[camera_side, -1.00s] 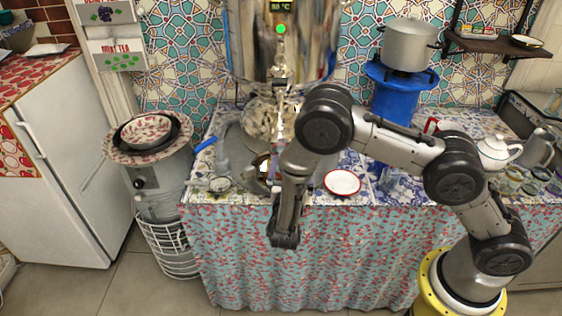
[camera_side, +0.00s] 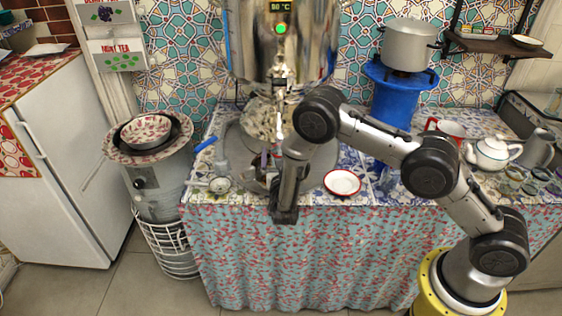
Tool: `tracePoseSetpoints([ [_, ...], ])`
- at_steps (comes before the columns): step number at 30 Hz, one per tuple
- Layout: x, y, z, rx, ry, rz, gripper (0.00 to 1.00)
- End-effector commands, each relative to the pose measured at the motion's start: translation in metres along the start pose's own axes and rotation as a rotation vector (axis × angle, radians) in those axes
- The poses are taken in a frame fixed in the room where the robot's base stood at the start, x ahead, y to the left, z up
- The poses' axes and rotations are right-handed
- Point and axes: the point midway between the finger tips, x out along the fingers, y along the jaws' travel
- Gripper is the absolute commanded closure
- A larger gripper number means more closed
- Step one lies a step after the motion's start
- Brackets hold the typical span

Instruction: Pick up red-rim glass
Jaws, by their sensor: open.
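My gripper (camera_side: 272,174) is at the lower end of my arm, over the front of the table by the round metal tray (camera_side: 322,160). It is open, but my wrist hides much of it. Small reddish and dark things stand on the tray just left of my wrist. A red-rim glass cannot be told apart clearly among them. A white saucer with a red rim (camera_side: 342,182) lies flat to the right of my wrist, apart from it.
The large shiny samovar (camera_side: 280,50) stands behind the tray. A blue burner stand with a pot (camera_side: 410,45) is behind right. A white teapot (camera_side: 492,153), a red-rimmed white mug (camera_side: 450,128) and several small glasses are at the right. A small strainer-like dish (camera_side: 220,184) lies at the left.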

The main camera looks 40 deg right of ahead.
Motion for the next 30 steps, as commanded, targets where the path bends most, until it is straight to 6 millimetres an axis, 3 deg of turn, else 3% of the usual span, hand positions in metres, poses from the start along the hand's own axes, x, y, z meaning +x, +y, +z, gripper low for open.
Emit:
tracePoseSetpoints([
  [7, 0.035, -0.002, 0.002, 0.002, -0.001, -0.003, 0.0],
  [17, 0.04, -0.002, 0.002, 0.001, 0.0, -0.001, 0.02],
  [30, 0.039, -0.002, 0.002, 0.001, -0.001, -0.001, 0.81],
])
